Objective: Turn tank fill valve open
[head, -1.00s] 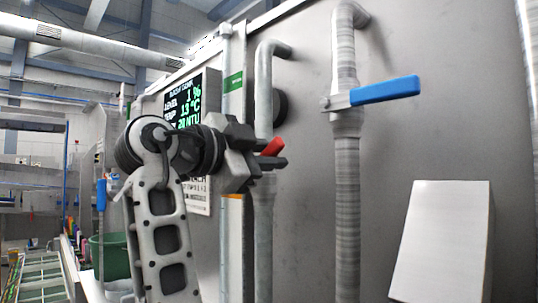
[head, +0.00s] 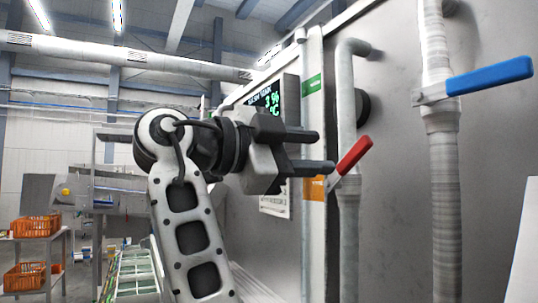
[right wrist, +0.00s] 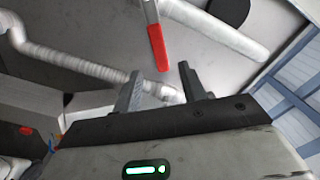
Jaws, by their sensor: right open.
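Two lever valves sit on vertical pipes in front of the grey tank wall, and no label I can read tells which is the fill valve. The red lever (head: 354,155) slants up to the right from the nearer-left pipe. The blue lever (head: 490,76) sticks out to the right, nearly level, on the wider pipe. My right gripper (head: 326,152) is open and empty, its fingers pointing right, just left of the red lever. In the right wrist view the red lever (right wrist: 158,48) ends beyond the open fingers, with nothing between them. My left gripper is not in view.
A display panel (head: 270,100) with green figures is partly hidden behind my right gripper. An orange tag (head: 313,189) and a green tag (head: 312,84) are on the post beside the red lever's pipe. Orange crates (head: 35,226) stand on a rack at far left.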

